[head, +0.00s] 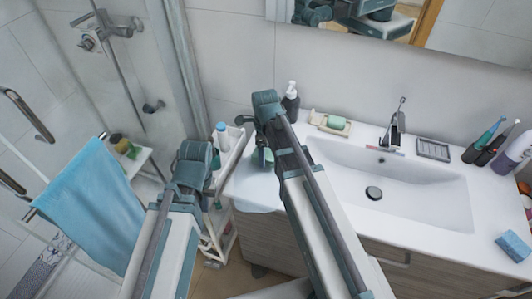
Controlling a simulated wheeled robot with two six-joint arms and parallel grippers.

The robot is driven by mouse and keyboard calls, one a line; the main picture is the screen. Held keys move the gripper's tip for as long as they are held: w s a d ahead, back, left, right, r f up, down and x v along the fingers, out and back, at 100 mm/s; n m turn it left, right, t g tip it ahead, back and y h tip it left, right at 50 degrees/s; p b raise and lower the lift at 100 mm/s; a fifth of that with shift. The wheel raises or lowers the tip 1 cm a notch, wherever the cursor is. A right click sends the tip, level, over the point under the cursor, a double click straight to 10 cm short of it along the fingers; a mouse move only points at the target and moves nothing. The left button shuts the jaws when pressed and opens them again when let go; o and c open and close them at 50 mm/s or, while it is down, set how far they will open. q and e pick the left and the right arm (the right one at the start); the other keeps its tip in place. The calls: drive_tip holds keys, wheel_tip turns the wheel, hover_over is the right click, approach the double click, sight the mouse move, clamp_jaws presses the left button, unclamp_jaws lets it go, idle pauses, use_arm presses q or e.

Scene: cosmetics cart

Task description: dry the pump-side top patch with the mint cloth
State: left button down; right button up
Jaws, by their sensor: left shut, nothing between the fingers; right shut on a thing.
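The mint cloth (261,158) shows as a small green piece on the left end of the white counter, beside my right arm. My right gripper (268,148) is shut on it. Its fingers are mostly hidden behind my arm. A pale bluish patch (258,198) lies at the counter's front left edge; I cannot tell whether it is wet or part of a cloth. The dark pump bottle (290,103) with a white top stands at the back left of the counter. My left arm is raised left of the counter. Its gripper is hidden behind it.
A white sink basin (430,196) fills the counter's middle, with a tap (395,130) behind it. A soap dish (330,125) stands near the pump bottle. A blue sponge (513,246) lies at the right. A narrow cart (230,160) and a blue towel (88,205) are at the left.

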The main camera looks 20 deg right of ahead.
sight(261, 173)
drive_tip(key=shift+s+a+f, duration=0.1)
drive_tip(key=shift+s+f, duration=0.1)
drive_tip(key=shift+f, duration=0.3)
use_arm(q)
drive_tip(key=shift+f, duration=0.35)
use_arm(e)
drive_tip(key=shift+s+a+r, duration=0.1)
drive_tip(key=shift+s+a, duration=0.65)
drive_tip(key=shift+s, duration=0.4)
drive_tip(key=shift+s+a+r, duration=0.1)
drive_tip(key=shift+s+a, duration=0.7)
drive_tip(key=shift+s, duration=0.3)
drive_tip(key=shift+s+a, duration=0.75)
drive_tip(key=shift+s, duration=0.4)
